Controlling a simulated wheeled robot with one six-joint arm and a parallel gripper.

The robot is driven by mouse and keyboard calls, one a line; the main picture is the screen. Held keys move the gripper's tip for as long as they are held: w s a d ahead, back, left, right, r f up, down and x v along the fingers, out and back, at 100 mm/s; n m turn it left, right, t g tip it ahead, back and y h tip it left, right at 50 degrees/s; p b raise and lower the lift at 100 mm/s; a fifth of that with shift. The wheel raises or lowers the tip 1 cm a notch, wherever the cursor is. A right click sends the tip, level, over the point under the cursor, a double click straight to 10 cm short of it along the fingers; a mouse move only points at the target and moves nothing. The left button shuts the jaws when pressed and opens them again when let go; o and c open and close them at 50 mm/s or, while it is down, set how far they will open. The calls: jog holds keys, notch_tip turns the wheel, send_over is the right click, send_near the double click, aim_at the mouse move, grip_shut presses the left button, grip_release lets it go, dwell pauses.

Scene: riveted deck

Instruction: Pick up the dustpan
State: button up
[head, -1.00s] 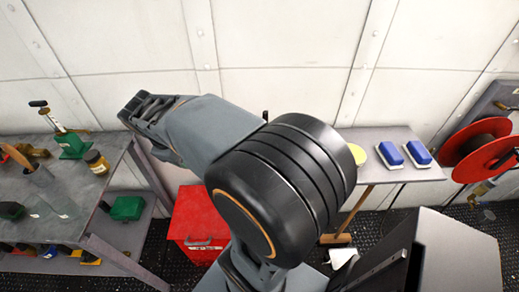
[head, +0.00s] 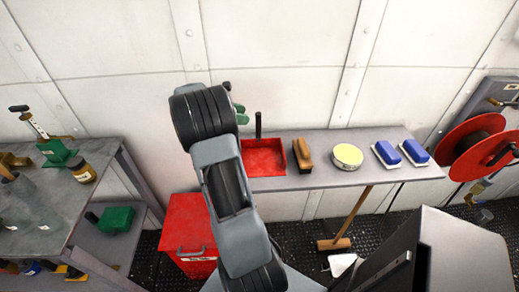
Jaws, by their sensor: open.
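The dustpan (head: 264,159) is a shallow red pan with a black handle (head: 258,125) at its far side, pointing towards the wall. It lies on the left part of a grey wall shelf. Its left end is close to or partly behind my arm in the picture. My arm rises through the middle left of the head view, left of the dustpan. My gripper is not visible; no fingers show in the view.
On the shelf (head: 340,184), right of the dustpan, are a wooden brush (head: 303,155), a round yellow-topped tin (head: 347,157) and two blue-and-white brushes (head: 401,154). A red box (head: 185,225) stands below left. A broom (head: 355,220) leans at the shelf's front.

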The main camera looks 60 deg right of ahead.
jog(key=x, duration=0.8)
jog(key=shift+s+f, duration=0.25)
jog(key=shift+a, duration=0.1)
jog(key=shift+c, duration=0.5)
grip_shut()
